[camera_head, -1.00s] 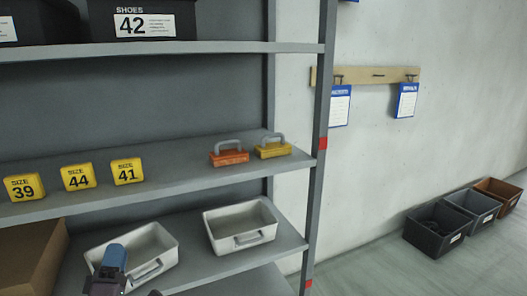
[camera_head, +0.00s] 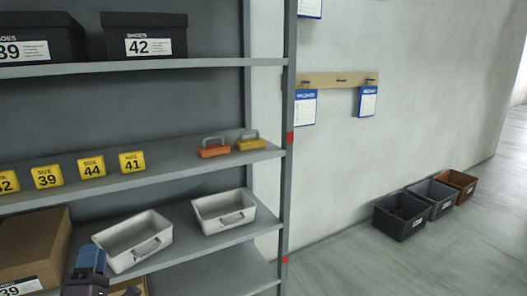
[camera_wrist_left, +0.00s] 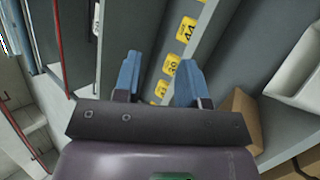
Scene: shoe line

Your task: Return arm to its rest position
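My left gripper (camera_head: 88,262) is at the lower left of the head view, in front of the shelf rack (camera_head: 286,160) and left of a white bin. In the left wrist view, its two blue fingers (camera_wrist_left: 160,78) stand apart with nothing between them. The yellow size tags (camera_wrist_left: 172,65) show beyond the fingers. My right gripper is in neither view.
White bins (camera_head: 105,239) (camera_head: 200,208) sit on the lower shelf, near a cardboard box (camera_head: 30,240). Orange (camera_head: 214,152) and yellow (camera_head: 250,144) handled blocks are on the middle shelf. Dark shoe boxes (camera_head: 145,22) are above. Floor crates (camera_head: 402,232) stand right; the floor between is clear.

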